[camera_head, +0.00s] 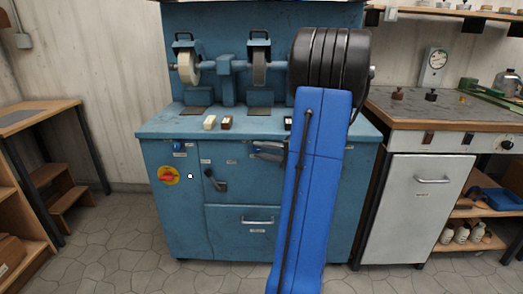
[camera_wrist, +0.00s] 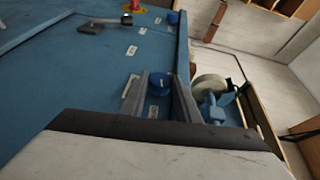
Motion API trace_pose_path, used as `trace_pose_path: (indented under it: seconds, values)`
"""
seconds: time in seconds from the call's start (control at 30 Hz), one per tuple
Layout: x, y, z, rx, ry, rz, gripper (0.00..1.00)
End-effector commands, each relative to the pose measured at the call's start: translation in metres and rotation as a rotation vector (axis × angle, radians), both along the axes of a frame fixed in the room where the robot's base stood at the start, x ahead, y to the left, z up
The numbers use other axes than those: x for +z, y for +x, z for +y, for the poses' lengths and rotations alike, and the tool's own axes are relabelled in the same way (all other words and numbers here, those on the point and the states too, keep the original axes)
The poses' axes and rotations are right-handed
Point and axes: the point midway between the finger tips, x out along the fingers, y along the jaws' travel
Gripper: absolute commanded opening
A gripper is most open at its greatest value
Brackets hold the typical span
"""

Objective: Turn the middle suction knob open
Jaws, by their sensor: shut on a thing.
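A blue round suction knob (camera_wrist: 160,81) sits on the front panel of the blue machine (camera_head: 245,190). My gripper (camera_head: 258,151) is at the upper front panel, and its two fingers are on either side of this knob in the wrist view, shut on it. How far the held knob is turned cannot be told.
A red switch on a yellow disc (camera_head: 168,175) and a dark lever (camera_head: 215,181) are on the panel's left. Grinding wheels (camera_head: 189,67) stand above the machine's top. A workbench (camera_head: 440,115) with a white cabinet is at right. The floor in front is clear.

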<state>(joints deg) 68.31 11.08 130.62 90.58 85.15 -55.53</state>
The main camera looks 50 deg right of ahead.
Motion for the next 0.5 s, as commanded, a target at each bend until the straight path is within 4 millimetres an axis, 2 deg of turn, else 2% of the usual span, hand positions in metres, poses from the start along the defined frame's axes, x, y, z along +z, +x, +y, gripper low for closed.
trace_pose_path:
  seconds: [0.5]
  values:
    - [-0.0060,0.0005,0.0011,0.002,0.156,-0.179,0.07]
